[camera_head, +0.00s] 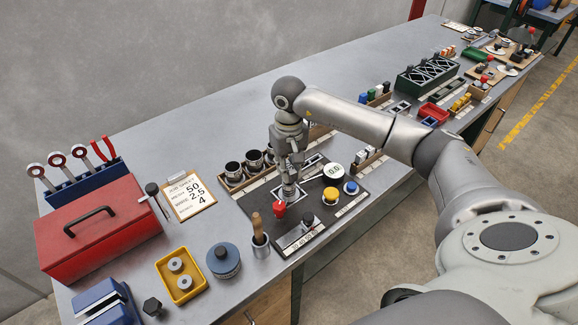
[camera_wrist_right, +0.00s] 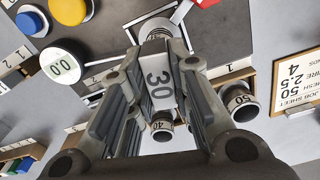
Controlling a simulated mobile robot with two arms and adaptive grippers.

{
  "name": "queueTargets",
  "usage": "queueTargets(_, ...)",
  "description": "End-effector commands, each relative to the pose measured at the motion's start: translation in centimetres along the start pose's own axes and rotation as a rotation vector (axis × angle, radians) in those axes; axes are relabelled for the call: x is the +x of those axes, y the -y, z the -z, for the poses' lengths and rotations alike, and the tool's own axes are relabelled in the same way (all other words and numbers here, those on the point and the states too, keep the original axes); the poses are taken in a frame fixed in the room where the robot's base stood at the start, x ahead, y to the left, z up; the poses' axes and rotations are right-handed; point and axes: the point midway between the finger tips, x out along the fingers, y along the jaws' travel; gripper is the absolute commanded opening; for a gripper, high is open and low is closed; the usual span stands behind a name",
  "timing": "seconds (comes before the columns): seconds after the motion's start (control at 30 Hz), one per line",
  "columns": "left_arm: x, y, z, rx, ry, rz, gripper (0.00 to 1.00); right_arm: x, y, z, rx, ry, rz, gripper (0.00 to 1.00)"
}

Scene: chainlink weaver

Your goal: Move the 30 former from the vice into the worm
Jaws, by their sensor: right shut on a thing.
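My right gripper (camera_head: 289,186) points down over the dark machine panel (camera_head: 252,203). It is shut on the 30 former (camera_wrist_right: 159,82), whose white "30" label shows between the fingers in the right wrist view. A ridged metal cylinder (camera_wrist_right: 156,29) shows beyond the label, in line with the former. The gripper is above a light square plate on the panel, and I cannot tell whether the former touches anything there. The blue vice (camera_head: 105,303) with pale jaws stands at the lower left, and no former shows in it. My left gripper is not in view.
A rack behind the gripper holds the 40 former (camera_wrist_right: 161,127) and the 50 former (camera_wrist_right: 240,104). A red lever knob (camera_head: 279,210), yellow button (camera_head: 331,195), blue button (camera_head: 351,187) and 0.0 dial (camera_head: 335,170) are close by. A tool cup (camera_head: 260,243) stands at the panel's left.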

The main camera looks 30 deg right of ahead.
Motion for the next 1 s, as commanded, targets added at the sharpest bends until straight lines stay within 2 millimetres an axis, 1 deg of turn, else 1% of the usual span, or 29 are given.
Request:
queueTargets(0.23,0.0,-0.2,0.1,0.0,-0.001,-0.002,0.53,-0.1,0.0,0.0,0.0,-0.001,0.0,0.0)
queueTargets(0.27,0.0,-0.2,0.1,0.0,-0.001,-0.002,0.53,-0.1,0.0,0.0,0.0,-0.001,0.0,0.23)
queueTargets(0.43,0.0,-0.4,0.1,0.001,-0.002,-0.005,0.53,-0.1,0.0,0.0,0.0,-0.001,0.0,0.45)
queueTargets(0.77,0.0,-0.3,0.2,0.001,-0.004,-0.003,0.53,-0.2,0.0,0.0,0.0,0.0,0.0,0.45)
queueTargets(0.87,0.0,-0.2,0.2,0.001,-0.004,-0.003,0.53,-1.0,0.0,0.1,0.0,-0.002,0.0,0.45)
queueTargets(0.97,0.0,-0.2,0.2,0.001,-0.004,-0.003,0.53,-2.7,0.0,0.1,0.0,-0.005,0.001,0.45)
queueTargets(1.0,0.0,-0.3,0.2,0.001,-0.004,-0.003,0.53,-3.5,0.0,0.1,0.0,-0.006,0.0,0.45)
